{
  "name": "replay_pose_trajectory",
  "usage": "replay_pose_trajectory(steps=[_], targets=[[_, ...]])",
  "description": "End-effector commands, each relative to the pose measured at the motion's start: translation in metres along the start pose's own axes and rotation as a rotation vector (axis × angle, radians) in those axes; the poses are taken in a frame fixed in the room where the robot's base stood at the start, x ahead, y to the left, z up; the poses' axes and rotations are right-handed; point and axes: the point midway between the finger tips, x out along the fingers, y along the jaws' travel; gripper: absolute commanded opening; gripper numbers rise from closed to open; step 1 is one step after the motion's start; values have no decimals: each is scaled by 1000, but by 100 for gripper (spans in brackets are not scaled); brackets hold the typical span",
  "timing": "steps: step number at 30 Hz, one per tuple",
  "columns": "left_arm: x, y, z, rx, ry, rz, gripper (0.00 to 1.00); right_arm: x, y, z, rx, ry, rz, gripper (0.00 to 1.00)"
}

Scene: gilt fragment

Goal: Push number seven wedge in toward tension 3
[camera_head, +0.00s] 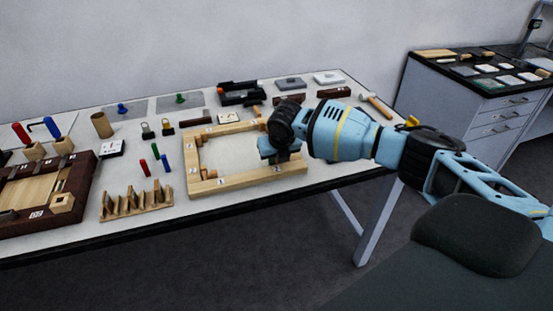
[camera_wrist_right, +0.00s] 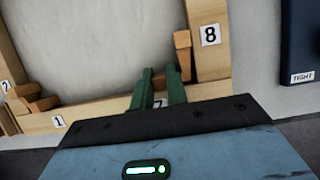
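A pale wooden frame (camera_head: 240,182) lies on the table around a light grey panel. My right gripper (camera_head: 279,152) reaches down at its right side. A brown wedge (camera_wrist_right: 182,55) lies just beyond the right finger, against the bar labelled 8 (camera_wrist_right: 209,35). Other wedges (camera_wrist_right: 35,103) sit in the left corner by labels 1 and 2. My left gripper is out of view.
A dark block labelled TIGHT (camera_wrist_right: 301,40) stands right of the frame. A slotted wooden rack (camera_head: 136,205), coloured pegs (camera_head: 155,151) and a dark brown tray (camera_head: 75,209) lie to the left. A hammer (camera_head: 376,104) lies at the far right.

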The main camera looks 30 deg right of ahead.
Motion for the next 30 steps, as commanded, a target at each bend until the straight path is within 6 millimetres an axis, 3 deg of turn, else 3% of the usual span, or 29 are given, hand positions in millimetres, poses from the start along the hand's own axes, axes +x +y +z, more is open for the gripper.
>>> replay_pose_trajectory(steps=[11, 24, 30], targets=[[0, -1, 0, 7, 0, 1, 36, -2, -1, 1, 1, -2, -1, 24], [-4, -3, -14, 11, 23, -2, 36, -64, 0, 2, -1, -6, 1, 24], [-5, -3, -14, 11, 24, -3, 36, -77, 0, 1, 1, -2, 0, 24]])
